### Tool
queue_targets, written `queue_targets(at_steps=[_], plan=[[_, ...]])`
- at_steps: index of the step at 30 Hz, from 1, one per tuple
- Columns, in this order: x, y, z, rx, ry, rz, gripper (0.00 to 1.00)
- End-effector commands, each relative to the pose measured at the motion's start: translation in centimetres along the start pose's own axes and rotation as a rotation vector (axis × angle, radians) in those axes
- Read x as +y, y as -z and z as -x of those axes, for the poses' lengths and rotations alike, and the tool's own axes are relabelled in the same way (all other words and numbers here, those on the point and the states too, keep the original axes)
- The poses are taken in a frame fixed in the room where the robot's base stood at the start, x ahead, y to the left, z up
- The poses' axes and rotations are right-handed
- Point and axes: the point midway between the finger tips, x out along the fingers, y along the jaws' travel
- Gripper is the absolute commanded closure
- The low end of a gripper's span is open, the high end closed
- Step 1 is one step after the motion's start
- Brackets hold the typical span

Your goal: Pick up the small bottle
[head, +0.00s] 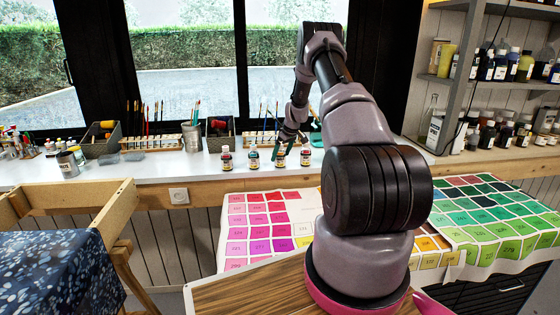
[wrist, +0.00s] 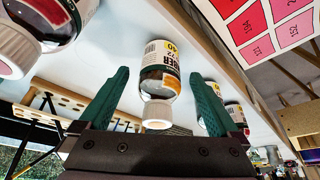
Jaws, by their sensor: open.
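One small bottle (head: 280,158) is under my gripper (head: 286,142) in the head view. In the wrist view, which is upside down, a small bottle (wrist: 160,88) with a white cap, a yellow-marked label and orange contents shows between the two green fingers of my gripper (wrist: 158,74). The fingers are open with gaps on both sides of it. I cannot tell whether the bottle is fully between them in depth.
Neighbouring bottles stand close by: one to the right (head: 305,157), two to the left (head: 253,159) (head: 227,159). A brush pot (head: 191,137) and brush racks stand behind on the counter (head: 205,170). Colour charts (head: 262,222) hang in front. Shelves with bottles are at right.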

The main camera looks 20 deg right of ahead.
Motion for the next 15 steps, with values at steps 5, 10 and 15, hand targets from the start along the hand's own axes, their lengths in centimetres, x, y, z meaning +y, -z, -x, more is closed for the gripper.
queue_targets(at_steps=[5, 10, 15], plan=[[0.1, 0.0, -1.9, 0.0, -0.001, 0.001, 0.02], [0.1, 0.0, -2.1, 0.001, -0.001, 0.001, 0.02], [0.1, 0.0, -2.1, 0.001, -0.001, 0.001, 0.37]])
